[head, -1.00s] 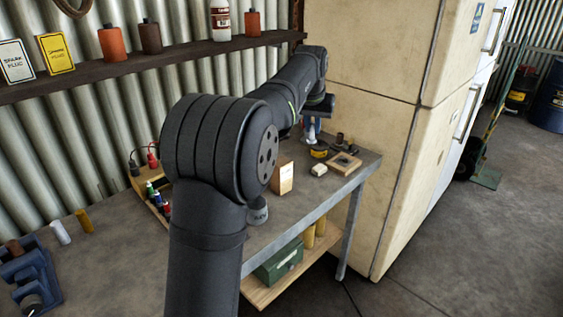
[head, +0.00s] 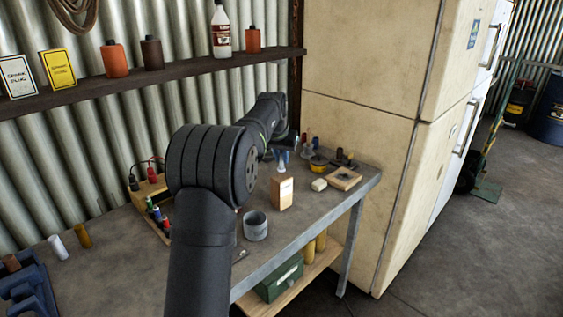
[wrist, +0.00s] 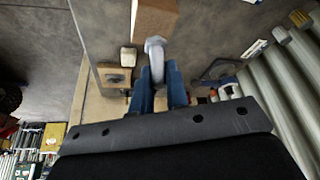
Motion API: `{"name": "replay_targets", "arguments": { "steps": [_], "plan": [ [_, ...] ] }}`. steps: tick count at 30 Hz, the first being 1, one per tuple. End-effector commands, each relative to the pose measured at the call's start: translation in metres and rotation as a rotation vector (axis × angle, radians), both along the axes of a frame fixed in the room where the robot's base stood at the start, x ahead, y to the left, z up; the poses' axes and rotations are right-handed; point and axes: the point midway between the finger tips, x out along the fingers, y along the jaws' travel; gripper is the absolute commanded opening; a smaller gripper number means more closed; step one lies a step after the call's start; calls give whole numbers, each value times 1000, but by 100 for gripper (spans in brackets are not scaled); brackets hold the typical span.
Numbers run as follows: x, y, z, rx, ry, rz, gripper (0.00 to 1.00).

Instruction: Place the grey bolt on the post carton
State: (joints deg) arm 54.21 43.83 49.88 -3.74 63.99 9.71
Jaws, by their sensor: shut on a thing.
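The post carton (head: 282,193) is a small upright tan box on the workbench, with a pale label on its front. In the wrist view the carton (wrist: 155,18) shows at the top edge, just beyond the bolt. The grey bolt (wrist: 155,52) is held between the blue fingers of my gripper (wrist: 160,88), with its hexagonal head pointing away from the fingers. In the head view my gripper (head: 283,160) shows small, behind and above the carton, and the bolt cannot be made out there. Whether bolt and carton touch cannot be told.
A grey cup (head: 256,227) stands in front of the carton. A white block (head: 319,185), a wooden block (head: 344,179) and a yellow roll (head: 318,164) lie to its right. A wooden tray (head: 152,205) with several coloured items is at left. A shelf (head: 150,76) runs above.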

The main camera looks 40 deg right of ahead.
Motion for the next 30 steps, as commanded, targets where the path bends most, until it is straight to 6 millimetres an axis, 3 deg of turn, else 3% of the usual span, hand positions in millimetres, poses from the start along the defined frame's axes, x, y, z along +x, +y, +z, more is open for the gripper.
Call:
{"name": "replay_targets", "arguments": {
  "steps": [4, 15, 16, 18, 30],
  "plan": [
    [0, 0, -19, 2, 1, 0, 0],
    [0, 0, -23, 0, 0, 0, 0],
    [0, 0, -23, 0, 0, 0, 20],
    [0, 0, -23, 0, 0, 0, 34],
    [-1, 1, -16, 0, 0, 0, 36]
  ]
}}
